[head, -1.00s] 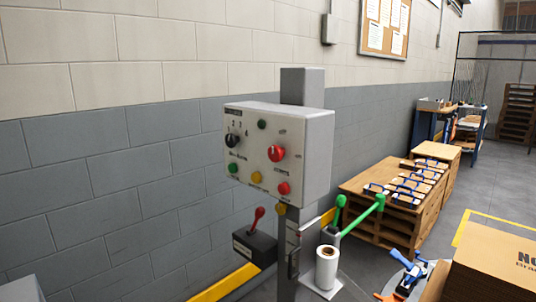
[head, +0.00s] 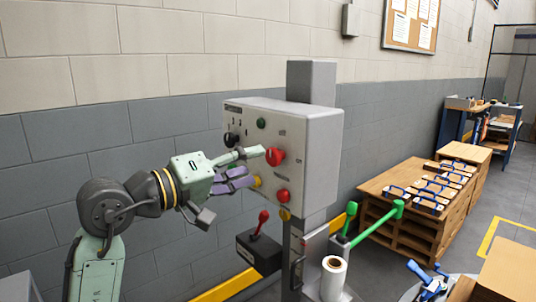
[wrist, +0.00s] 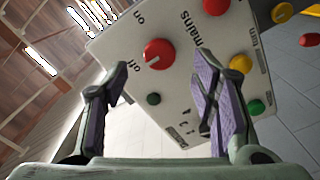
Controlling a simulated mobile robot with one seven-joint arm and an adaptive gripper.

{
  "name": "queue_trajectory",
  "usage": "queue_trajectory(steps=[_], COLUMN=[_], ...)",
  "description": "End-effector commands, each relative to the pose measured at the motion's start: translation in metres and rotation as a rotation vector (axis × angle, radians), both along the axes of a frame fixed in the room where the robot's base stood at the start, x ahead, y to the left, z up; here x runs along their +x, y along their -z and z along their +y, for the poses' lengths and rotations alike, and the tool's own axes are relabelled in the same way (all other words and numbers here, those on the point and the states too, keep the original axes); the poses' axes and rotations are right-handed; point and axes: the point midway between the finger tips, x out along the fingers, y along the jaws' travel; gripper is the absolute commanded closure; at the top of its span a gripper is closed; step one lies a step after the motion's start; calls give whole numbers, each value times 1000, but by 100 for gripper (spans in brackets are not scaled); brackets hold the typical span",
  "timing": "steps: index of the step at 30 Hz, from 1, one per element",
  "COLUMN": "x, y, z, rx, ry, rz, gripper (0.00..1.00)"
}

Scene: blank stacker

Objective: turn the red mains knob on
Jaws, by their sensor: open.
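The red mains knob (head: 275,157) is on the front face of the grey control box (head: 318,150). In the wrist view the round red knob (wrist: 158,54) has a pale pointer line directed toward the "off" label, with "on" printed further round. My gripper (head: 254,167) is open and empty in front of the panel, its fingers pointing at the knob. In the wrist view the knob shows between and beyond the purple-padded fingertips (wrist: 160,78). I cannot tell whether either finger touches it.
A red button (head: 283,196), a yellow button (wrist: 240,63), a green lamp (head: 261,123) and a black knob (head: 231,139) share the panel. A red-handled lever box (head: 259,252) and a green-handled lever (head: 380,220) stand below. The block wall is behind the box.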

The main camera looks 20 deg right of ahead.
Motion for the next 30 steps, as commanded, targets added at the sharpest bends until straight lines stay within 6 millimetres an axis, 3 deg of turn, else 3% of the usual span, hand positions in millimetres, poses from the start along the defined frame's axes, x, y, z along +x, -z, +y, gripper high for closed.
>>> queue_trajectory(steps=[6, 12, 21, 30], x=[13, 19, 19, 19], y=[-2, -1, 0, 0], z=[-35, -50, -52, -51], rx=[-1, -2, -2, -2], ry=[1, -1, -2, -2], rz=[1, -1, -2, -2], gripper=[47, 47, 47, 67])
